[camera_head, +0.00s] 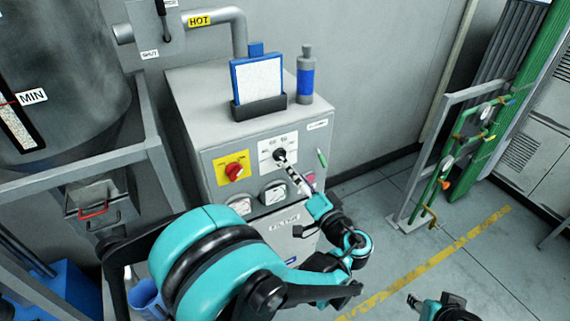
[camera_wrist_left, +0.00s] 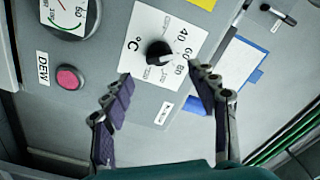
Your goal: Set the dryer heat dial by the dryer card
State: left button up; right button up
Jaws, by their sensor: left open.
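The black heat dial (camera_head: 279,155) sits on a white plate on the dryer's front. In the left wrist view the dial (camera_wrist_left: 158,52) is ringed by °C marks 40, 60 and 80; its exact setting is hard to read. My left gripper (camera_head: 292,174) is at the dial plate. In the wrist view its open fingers (camera_wrist_left: 160,74) flank the dial's line, apart from the knob. My right gripper (camera_head: 436,304) is low at the bottom, its jaws unclear.
A red rotary switch (camera_head: 234,171) on a yellow plate is left of the dial. Gauges (camera_head: 274,192) lie below. A pink button (camera_wrist_left: 68,78) is beside the DEW label. A blue and grey bottle (camera_head: 305,76) stands beside the card. Green pipework (camera_head: 445,165) is at right.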

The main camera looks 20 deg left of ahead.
aim_at(284, 160)
pick_arm(q)
jog(key=b+x, duration=0.1)
jog(key=x, duration=0.6)
jog(key=shift+s, duration=0.1)
jog(key=c, duration=1.2)
